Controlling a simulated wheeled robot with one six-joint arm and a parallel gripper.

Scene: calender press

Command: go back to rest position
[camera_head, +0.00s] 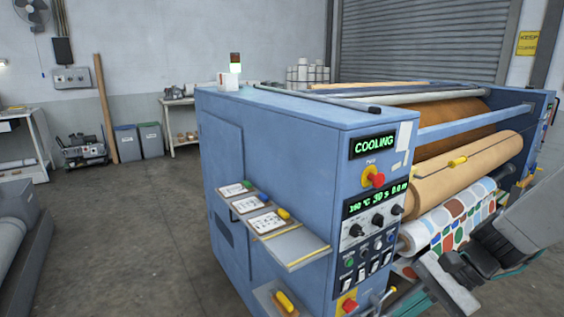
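Parts of my grey arm (535,225) reach in from the right edge to the lower right, in front of the press's right end. A dark joint and a lighter grey link of my arm (447,288) show low in the picture. I cannot make out any gripper fingers, nor anything held. The blue calender press (270,180) stands in the middle and right. Its green display (373,145) reads COOLING. A tan roller (465,172) and a roll of colourful dotted fabric (455,218) lie across its front, the fabric partly behind my arm.
A side shelf (290,250) with cards juts from the press, with a lower ledge (275,300) below it. Red stop buttons (373,177) stick out from the panel. A grey machine (20,235) stands at far left. Bins (138,141) stand at the back. The floor between is clear.

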